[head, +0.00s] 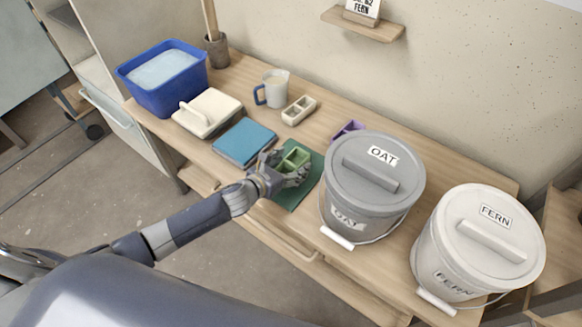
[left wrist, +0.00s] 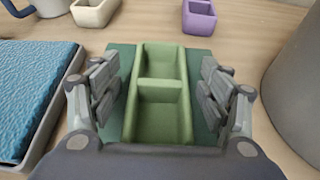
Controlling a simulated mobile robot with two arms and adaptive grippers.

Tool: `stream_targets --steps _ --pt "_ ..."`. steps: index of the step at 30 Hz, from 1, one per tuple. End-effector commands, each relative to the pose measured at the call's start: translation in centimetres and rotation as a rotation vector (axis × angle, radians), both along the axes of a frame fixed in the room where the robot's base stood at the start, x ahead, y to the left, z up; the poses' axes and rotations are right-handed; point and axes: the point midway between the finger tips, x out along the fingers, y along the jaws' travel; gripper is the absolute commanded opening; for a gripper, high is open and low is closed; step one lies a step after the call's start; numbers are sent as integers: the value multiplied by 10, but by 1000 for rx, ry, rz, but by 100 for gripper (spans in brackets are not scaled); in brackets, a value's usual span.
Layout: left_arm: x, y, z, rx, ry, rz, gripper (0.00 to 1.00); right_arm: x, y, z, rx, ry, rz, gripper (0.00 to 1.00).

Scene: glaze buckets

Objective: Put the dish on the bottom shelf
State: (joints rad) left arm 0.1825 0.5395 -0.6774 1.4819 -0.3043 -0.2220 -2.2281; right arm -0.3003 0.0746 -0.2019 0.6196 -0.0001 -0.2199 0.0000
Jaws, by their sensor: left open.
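A green two-compartment dish (head: 295,158) sits on a dark green mat (head: 291,196) on the workbench. In the left wrist view the dish (left wrist: 162,97) lies between the fingers of my left gripper (left wrist: 160,92), with a visible gap on each side. My left gripper (head: 286,169) is open around the dish. A cream dish (head: 299,110) and a purple dish (head: 348,129) of similar shape stand farther back. A lower wooden board (head: 260,229) shows under the bench front, mostly hidden by the top and my arm. My right gripper is not in view.
A grey OAT bucket (head: 370,210) stands right of the mat, with a white FERN bucket (head: 452,262) beyond. A blue tray (head: 243,143), a cream lidded box (head: 207,112), a blue tub (head: 163,95) and a jug (head: 275,90) stand left and behind. A small wall shelf (head: 362,27) hangs above.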

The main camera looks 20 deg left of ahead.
Motion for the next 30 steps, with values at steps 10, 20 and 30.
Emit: stream_targets --steps 10,20,30 --pt "4 -1 -1 0 0 0 66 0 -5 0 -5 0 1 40" --pt "4 -2 0 -1 -3 -1 2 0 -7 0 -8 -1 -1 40" --pt "5 -1 6 -1 -4 0 2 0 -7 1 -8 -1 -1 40"
